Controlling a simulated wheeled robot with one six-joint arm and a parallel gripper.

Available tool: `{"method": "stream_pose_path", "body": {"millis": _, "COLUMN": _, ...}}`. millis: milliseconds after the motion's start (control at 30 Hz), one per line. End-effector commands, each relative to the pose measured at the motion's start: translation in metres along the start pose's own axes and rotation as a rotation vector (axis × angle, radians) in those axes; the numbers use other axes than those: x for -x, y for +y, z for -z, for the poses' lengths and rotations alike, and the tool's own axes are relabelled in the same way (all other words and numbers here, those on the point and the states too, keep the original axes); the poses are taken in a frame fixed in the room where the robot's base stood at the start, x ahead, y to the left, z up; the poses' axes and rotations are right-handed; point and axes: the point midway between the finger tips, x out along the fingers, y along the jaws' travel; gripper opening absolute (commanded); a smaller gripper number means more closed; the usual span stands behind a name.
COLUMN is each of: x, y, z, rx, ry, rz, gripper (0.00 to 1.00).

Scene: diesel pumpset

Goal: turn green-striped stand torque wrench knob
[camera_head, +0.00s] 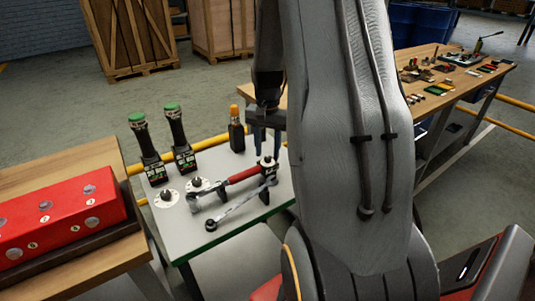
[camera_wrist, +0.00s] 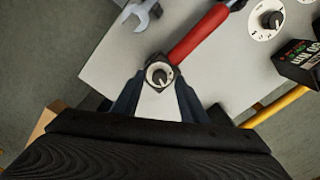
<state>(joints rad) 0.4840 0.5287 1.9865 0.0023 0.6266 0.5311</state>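The torque wrench has a red handle (camera_head: 243,175) and lies raised on a grey-topped stand (camera_head: 218,231) with a green edge stripe. The red handle also shows in the wrist view (camera_wrist: 198,34). Its round knob (camera_wrist: 159,74), with a dark centre and a light ring, sits in a dark head at the handle's near end. My gripper (camera_wrist: 158,82) is open, with its two blue fingers on either side of the knob. I cannot tell whether they touch it. In the head view my gripper (camera_head: 267,153) points down over that end; my arm hides part of the stand.
A silver spanner (camera_head: 235,207) lies in front of the wrench. Two white dials (camera_head: 167,196) (camera_head: 195,185), two black green-topped tools (camera_head: 148,150) (camera_head: 178,139) and an orange-topped bottle (camera_head: 236,130) are also on the stand. A red box (camera_head: 60,220) stands on the left table.

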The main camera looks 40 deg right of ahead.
Motion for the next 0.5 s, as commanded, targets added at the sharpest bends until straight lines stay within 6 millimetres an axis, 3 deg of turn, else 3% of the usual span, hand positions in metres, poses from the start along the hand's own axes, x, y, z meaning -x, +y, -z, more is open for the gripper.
{"method": "stream_pose_path", "body": {"millis": 300, "x": 0.05, "y": 0.0, "z": 0.001, "rx": 0.0, "ry": 0.003, "rz": 0.002, "gripper": 0.39}}
{"method": "stream_pose_path", "body": {"millis": 500, "x": 0.064, "y": 0.0, "z": 0.0, "rx": 0.0, "ry": 0.001, "rz": 0.001, "gripper": 0.39}}
